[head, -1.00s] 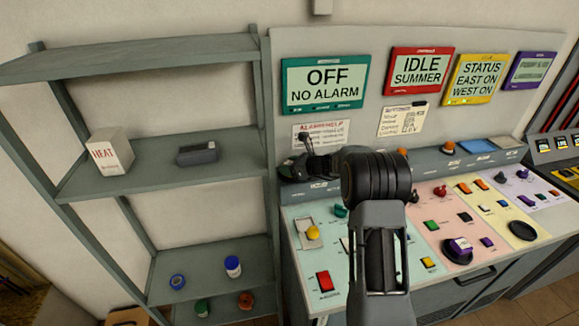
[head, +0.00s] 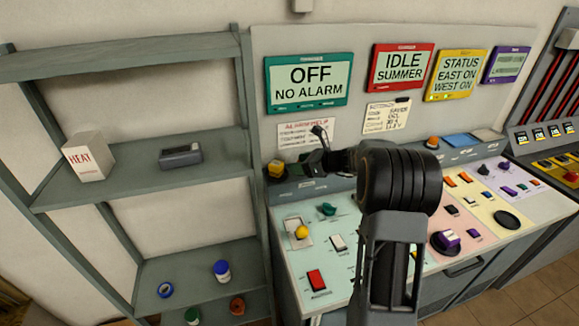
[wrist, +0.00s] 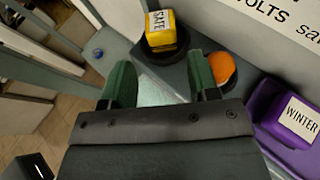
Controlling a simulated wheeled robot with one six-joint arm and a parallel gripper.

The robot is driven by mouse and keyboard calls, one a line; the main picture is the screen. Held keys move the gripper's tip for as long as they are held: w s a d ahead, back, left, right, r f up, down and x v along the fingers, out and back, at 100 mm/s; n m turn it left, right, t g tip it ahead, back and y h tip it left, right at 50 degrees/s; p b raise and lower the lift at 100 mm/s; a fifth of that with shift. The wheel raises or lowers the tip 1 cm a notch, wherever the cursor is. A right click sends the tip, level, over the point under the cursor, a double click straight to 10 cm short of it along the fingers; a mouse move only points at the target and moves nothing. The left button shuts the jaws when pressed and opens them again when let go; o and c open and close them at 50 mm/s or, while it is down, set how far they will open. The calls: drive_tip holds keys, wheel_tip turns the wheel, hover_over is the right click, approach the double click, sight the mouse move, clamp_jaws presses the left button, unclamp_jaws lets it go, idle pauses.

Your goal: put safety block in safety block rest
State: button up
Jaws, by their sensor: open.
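A yellow block (wrist: 161,22) with a partly legible label, apparently the safety block, sits on a dark round base (wrist: 160,52) in the wrist view. In the head view the yellow block (head: 276,168) is at the left end of the console's back ledge. My gripper (wrist: 160,84) is open and empty, its two green fingers apart, with the block beyond their tips. In the head view my gripper (head: 320,140) is just right of the block. An empty black disc (head: 507,219) lies on the yellow panel; I cannot tell which round base is the safety block rest.
An orange knob (wrist: 222,68) is close to the right finger, and a purple piece labelled WINTER (wrist: 300,118) is farther right. A purple block (head: 447,238) sits on the console among buttons. A grey shelf (head: 120,185) with a HEAT box (head: 88,157) stands left.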

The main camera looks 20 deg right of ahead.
drive_tip(key=s+a+r+n+g+h, duration=0.2)
drive_tip(key=s+a+n+g, duration=0.15)
drive_tip(key=s+n, duration=0.45)
drive_tip(key=s+a+r+n+g+h, duration=0.1)
drive_tip(key=s+a+n+g, duration=0.1)
drive_tip(key=s+a+n, duration=0.55)
drive_tip(key=s+d+n+h, duration=0.4)
drive_tip(key=s+n+h, duration=0.2)
drive_tip(key=s+n, duration=0.5)
drive_tip(key=s+f, duration=0.1)
drive_tip(key=s, duration=0.2)
drive_tip(key=shift+s+d+h, duration=0.2)
drive_tip(key=shift+s+h, duration=0.05)
drive_tip(key=shift+h, duration=0.05)
drive_tip(key=shift+n, duration=0.25)
